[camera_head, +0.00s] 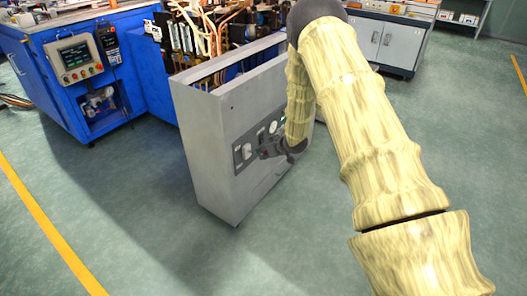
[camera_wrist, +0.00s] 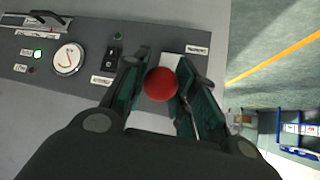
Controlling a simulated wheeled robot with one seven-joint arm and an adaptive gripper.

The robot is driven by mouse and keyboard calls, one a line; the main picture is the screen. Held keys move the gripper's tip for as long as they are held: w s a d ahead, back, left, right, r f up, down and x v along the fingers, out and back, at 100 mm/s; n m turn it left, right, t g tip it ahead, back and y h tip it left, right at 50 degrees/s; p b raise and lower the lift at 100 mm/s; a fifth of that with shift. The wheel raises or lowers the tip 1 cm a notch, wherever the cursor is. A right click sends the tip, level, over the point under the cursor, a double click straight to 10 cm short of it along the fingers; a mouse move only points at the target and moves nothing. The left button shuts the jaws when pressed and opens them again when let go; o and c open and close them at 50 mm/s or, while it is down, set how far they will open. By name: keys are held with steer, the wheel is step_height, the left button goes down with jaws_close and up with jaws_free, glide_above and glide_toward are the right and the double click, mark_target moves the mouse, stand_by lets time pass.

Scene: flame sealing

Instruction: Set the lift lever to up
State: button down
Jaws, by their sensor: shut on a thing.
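The lift lever shows as a round red knob (camera_wrist: 160,84) in the middle of the wrist view, in front of a white plate on the dark control panel (camera_wrist: 80,87). My gripper (camera_wrist: 164,78) has one finger on each side of the knob and is shut on it. The lever's shaft is hidden behind the knob, so I cannot tell whether it stands up or down. In the head view my gripper (camera_head: 269,153) is at the front panel of the grey cabinet (camera_head: 207,150); the knob is not clear there.
Left of the knob, the panel bears a black rocker switch (camera_wrist: 112,60), a round white gauge (camera_wrist: 68,58) and a lit green lamp (camera_wrist: 37,53). A blue machine (camera_head: 55,55) stands behind at the left. The floor (camera_head: 130,200) before the cabinet is clear.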

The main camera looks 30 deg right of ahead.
steer(key=shift+w+r, duration=0.25)
steer(key=shift+r, duration=0.1)
steer(key=c, duration=1.3)
jaws_free()
steer(key=shift+o, duration=1)
steer(key=shift+s+f, duration=0.15)
steer(key=shift+f, duration=0.05)
steer(key=v, duration=1.2)
steer(key=shift+f, duration=0.15)
